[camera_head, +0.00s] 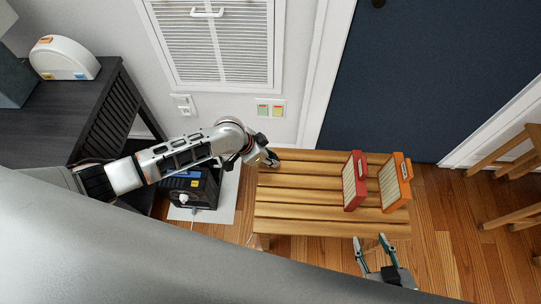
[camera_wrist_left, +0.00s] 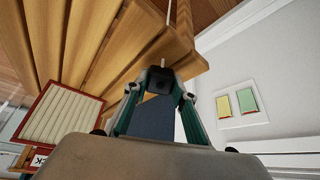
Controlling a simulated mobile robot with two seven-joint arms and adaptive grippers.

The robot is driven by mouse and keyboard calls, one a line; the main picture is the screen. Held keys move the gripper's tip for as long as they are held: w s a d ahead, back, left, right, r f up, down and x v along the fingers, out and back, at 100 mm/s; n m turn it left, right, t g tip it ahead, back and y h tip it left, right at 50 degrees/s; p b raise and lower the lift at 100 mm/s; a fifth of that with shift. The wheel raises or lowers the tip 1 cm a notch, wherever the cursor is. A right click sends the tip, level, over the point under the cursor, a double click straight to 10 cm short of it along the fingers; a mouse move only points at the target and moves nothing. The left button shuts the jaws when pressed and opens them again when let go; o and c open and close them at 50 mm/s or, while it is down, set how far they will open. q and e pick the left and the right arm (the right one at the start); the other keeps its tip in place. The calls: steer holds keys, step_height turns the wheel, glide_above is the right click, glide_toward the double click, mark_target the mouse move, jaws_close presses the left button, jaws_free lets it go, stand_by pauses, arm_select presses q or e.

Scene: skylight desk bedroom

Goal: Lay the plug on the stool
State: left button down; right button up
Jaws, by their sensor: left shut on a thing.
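The stool (camera_head: 300,210) is a slatted wooden bench in the middle of the head view; its slats also show in the left wrist view (camera_wrist_left: 100,50). My left gripper (camera_head: 270,160) is at the stool's far left corner. It is shut on the plug (camera_wrist_left: 160,77), a small dark block with a pale prong or cord end at its top, seen between the green fingers in the left wrist view. The plug is hardly visible in the head view, and I cannot tell whether it touches the stool. My right gripper (camera_head: 370,239) is open and empty at the stool's near right edge.
A red-framed panel (camera_head: 355,181) and an orange-framed panel (camera_head: 395,183) stand on the stool's right part. Its left and middle slats are clear. A black device (camera_head: 205,190) sits on a white sheet left of the stool.

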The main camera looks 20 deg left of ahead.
arm_select(q)
steer(key=shift+f, duration=0.35)
arm_select(e)
steer(key=shift+s+d+f, duration=0.1)
steer(key=shift+s+f, duration=0.05)
steer(key=shift+f, duration=0.15)
arm_select(q)
steer(key=c, duration=1.6)
jaws_free()
arm_select(e)
steer(key=shift+a, duration=0.2)
arm_select(q)
steer(key=v, duration=1.2)
arm_select(e)
steer(key=shift+d, duration=0.1)
steer(key=shift+r, duration=0.1)
